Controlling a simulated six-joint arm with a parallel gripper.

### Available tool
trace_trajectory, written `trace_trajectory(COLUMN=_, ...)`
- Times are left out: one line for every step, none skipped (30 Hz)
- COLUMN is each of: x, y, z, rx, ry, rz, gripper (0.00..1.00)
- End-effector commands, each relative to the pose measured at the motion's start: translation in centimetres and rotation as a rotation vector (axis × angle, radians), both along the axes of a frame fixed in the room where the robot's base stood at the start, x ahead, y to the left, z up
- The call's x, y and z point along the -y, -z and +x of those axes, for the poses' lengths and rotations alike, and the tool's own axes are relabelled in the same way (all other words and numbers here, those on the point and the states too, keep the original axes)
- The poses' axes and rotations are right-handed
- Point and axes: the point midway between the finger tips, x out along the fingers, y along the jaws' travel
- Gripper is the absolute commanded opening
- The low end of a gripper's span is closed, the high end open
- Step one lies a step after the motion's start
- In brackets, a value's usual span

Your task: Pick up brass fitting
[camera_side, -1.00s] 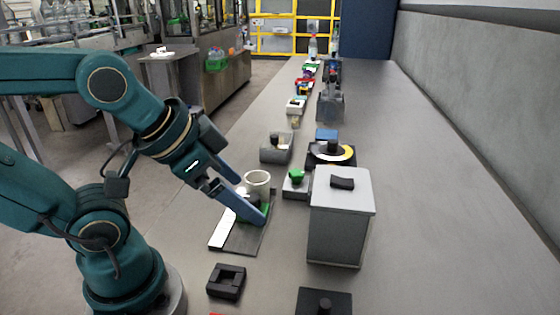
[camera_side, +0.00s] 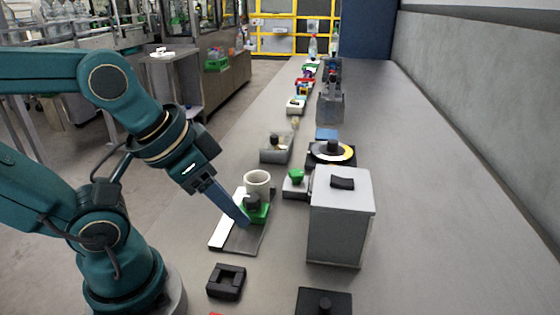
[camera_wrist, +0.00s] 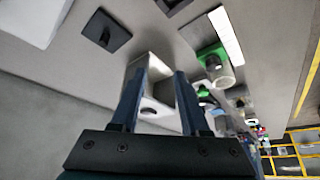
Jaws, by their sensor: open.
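No thing is clearly recognisable as a brass fitting. A very small tan piece (camera_side: 295,122) far along the bench in the side view is too small to identify. My gripper (camera_side: 244,221) is above the dark board in the side view, its fingers angled down and right, one hiding the other. In the wrist view my gripper (camera_wrist: 161,75) has its two fingers apart, with nothing seen held between them. The tan piece is well beyond it, farther up the bench.
A grey lidded box (camera_side: 337,230) is to the right. A black square frame (camera_side: 226,282) lies nearer. The right side of the bench is clear.

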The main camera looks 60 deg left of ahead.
Motion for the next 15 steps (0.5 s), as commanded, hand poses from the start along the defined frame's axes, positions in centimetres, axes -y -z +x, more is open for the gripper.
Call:
trace_trajectory(x=0.0, y=0.0, z=0.0, rx=0.0, ry=0.0, rz=0.0, gripper=0.45)
trace_trajectory(x=0.0, y=0.0, z=0.0, rx=0.0, ry=0.0, rz=0.0, gripper=0.45)
trace_trajectory(x=0.0, y=-0.1, z=0.0, rx=0.001, ry=0.0, rz=0.0, gripper=0.45)
trace_trajectory(x=0.0, y=-0.2, z=0.0, rx=0.002, ry=0.0, rz=0.0, gripper=0.45)
trace_trajectory(x=0.0, y=-0.4, z=0.1, rx=0.003, ry=0.0, rz=0.0, gripper=0.45)
trace_trajectory(x=0.0, y=-0.7, z=0.1, rx=0.003, ry=0.0, rz=0.0, gripper=0.45)
trace_trajectory(x=0.0, y=-1.1, z=0.1, rx=0.004, ry=0.0, rz=0.0, gripper=0.45)
trace_trajectory(x=0.0, y=-1.4, z=0.1, rx=0.004, ry=0.0, rz=0.0, gripper=0.45)
trace_trajectory(x=0.0, y=-2.0, z=0.1, rx=0.006, ry=0.0, rz=0.0, gripper=0.45)
trace_trajectory(x=0.0, y=-2.6, z=0.1, rx=0.007, ry=0.0, rz=0.0, gripper=0.45)
trace_trajectory(x=0.0, y=-3.0, z=0.1, rx=0.007, ry=0.0, rz=0.0, gripper=0.45)
trace_trajectory(x=0.0, y=-3.6, z=0.1, rx=0.006, ry=0.0, rz=0.0, gripper=0.45)
trace_trajectory(x=0.0, y=-4.0, z=0.1, rx=0.005, ry=0.0, rz=0.0, gripper=0.45)
trace_trajectory(x=0.0, y=-4.4, z=0.1, rx=0.006, ry=0.0, rz=0.0, gripper=0.45)
trace_trajectory(x=0.0, y=-5.0, z=0.1, rx=0.006, ry=0.0, rz=0.0, gripper=0.45)
